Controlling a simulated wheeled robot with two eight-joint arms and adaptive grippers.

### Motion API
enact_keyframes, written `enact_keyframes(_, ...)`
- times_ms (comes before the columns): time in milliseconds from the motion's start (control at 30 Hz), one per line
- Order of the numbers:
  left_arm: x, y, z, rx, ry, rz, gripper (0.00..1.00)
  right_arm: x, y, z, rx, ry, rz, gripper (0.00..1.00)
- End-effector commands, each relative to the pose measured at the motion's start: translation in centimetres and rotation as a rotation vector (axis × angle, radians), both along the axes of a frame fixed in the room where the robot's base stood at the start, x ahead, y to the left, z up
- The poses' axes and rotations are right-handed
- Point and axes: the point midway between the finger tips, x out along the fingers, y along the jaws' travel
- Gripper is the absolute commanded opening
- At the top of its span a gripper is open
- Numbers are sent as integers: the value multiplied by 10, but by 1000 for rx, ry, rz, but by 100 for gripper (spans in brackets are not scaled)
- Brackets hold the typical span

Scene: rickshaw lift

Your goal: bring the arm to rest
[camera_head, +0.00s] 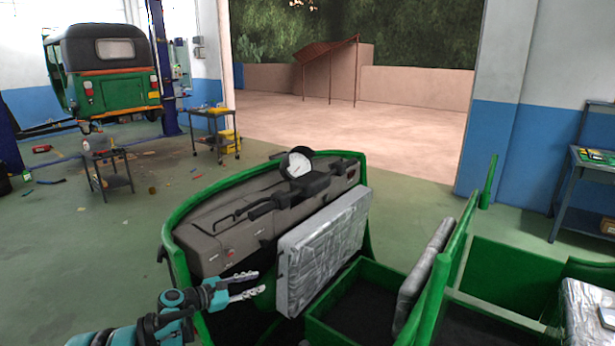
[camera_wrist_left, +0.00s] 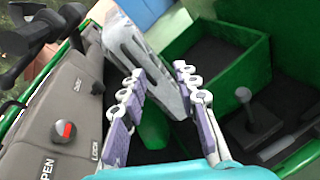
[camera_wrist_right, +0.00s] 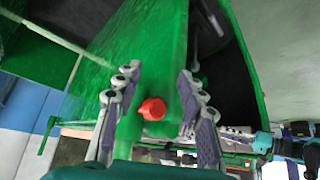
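My left gripper (camera_head: 250,284) is inside the green open-topped rickshaw (camera_head: 340,314), between the grey dashboard (camera_head: 215,222) and the tilted-up silver seat panel (camera_head: 318,250). Its fingers are apart with nothing held. In the left wrist view, the fingers (camera_wrist_left: 158,76) stand before the silver panel (camera_wrist_left: 142,52), beside the dashboard with its red-marked knob (camera_wrist_left: 64,129). My right gripper is outside the head view. In the right wrist view, its fingers (camera_wrist_right: 158,78) are apart, with a green panel and a red knob (camera_wrist_right: 152,109) showing between them; I cannot tell whether they touch.
A handlebar and a round white gauge (camera_head: 299,163) rise from the dashboard. A grey cushion (camera_head: 424,272) leans behind the open green box.

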Motion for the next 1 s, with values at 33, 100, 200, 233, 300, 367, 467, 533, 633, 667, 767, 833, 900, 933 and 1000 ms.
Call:
enact_keyframes(33, -15, -13, 15, 96, -24, -23, 31, 0, 0, 0, 0, 0, 0, 40)
enact_keyframes(100, -35, -25, 28, 238, -64, -59, 31, 0, 0, 0, 0, 0, 0, 40)
enact_keyframes(200, -69, -39, 43, 439, -123, -121, 31, 0, 0, 0, 0, 0, 0, 40)
enact_keyframes(233, -80, -43, 47, 499, -141, -143, 31, 0, 0, 0, 0, 0, 0, 40)
enact_keyframes(300, -108, -49, 54, 636, -185, -197, 31, 0, 0, 0, 0, 0, 0, 40)
enact_keyframes(367, -133, -54, 59, 754, -223, -248, 31, 0, 0, 0, 0, 0, 0, 40)
enact_keyframes(467, -177, -57, 63, 948, -290, -342, 31, 0, 0, 0, 0, 0, 0, 40)
enact_keyframes(533, -209, -57, 64, 1082, -337, -416, 31, 0, 0, 0, 0, 0, 0, 40)
enact_keyframes(633, -254, -53, 61, 1270, -405, -528, 31, 0, 0, 0, 0, 0, 0, 40)
enact_keyframes(667, -267, -52, 59, 1325, -427, -565, 31, 0, 0, 0, 0, 0, 0, 40)
enact_keyframes(767, -310, -43, 51, 1506, -495, -692, 31, 0, 0, 0, 0, 0, 0, 40)
enact_keyframes(833, -336, -36, 44, 1622, -539, -782, 31, 0, 0, 0, 0, 0, 0, 40)
enact_keyframes(900, -357, -28, 36, 1722, -579, -863, 31, 0, 0, 0, 0, 0, 0, 40)
enact_keyframes(933, -365, -25, 34, 1760, -594, -895, 31, 0, 0, 0, 0, 0, 0, 40)
enact_keyframes(1000, -379, -19, 27, 1832, -622, -961, 31, 0, 0, 0, 0, 0, 0, 40)
